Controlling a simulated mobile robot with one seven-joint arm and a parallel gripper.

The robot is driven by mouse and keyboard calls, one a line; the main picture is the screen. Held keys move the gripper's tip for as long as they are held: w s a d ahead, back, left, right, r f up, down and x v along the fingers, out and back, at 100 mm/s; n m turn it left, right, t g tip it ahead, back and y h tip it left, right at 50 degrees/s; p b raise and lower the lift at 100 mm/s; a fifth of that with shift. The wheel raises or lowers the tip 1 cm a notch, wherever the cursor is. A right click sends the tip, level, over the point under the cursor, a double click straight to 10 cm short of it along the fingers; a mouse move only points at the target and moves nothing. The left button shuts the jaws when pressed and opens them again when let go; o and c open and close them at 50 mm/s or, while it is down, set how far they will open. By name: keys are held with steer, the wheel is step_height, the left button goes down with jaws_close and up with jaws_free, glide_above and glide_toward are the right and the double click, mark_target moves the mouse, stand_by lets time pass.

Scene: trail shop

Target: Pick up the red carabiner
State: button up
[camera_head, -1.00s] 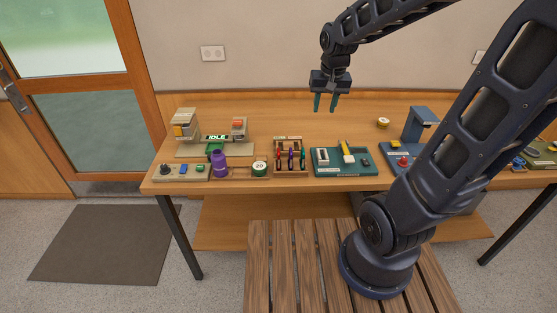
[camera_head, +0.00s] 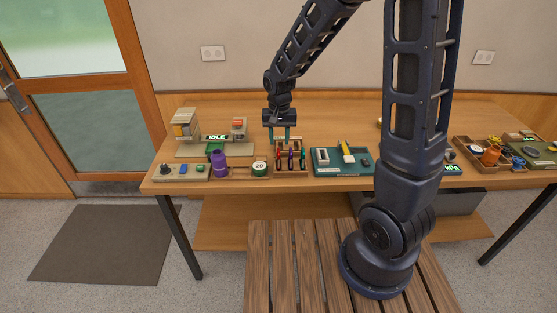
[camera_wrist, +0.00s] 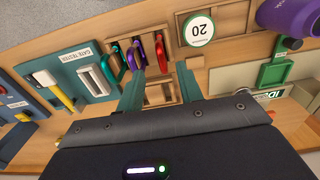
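The red carabiner (camera_head: 279,154) hangs at the left of a small wooden rack (camera_head: 291,170) on the table. A purple carabiner (camera_head: 291,157) and a green one (camera_head: 303,155) hang to its right. My gripper (camera_head: 279,138) is open and points down just above and behind the rack, over the red carabiner. In the wrist view the red carabiner (camera_wrist: 161,55) shows beyond my fingertips (camera_wrist: 157,75), toward the gap between them, with the purple carabiner (camera_wrist: 138,52) close beside it. The fingers hold nothing.
The tabletop behind (camera_head: 350,120) is mostly clear.

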mark_target(279, 149)
steer(key=shift+f, duration=1.45)
steer(key=shift+w+a+f, duration=0.1)
steer(key=shift+w+f, duration=0.15)
steer(key=shift+f, duration=1)
steer(key=shift+w+f, duration=0.2)
steer(key=shift+f, duration=1.05)
jaws_close()
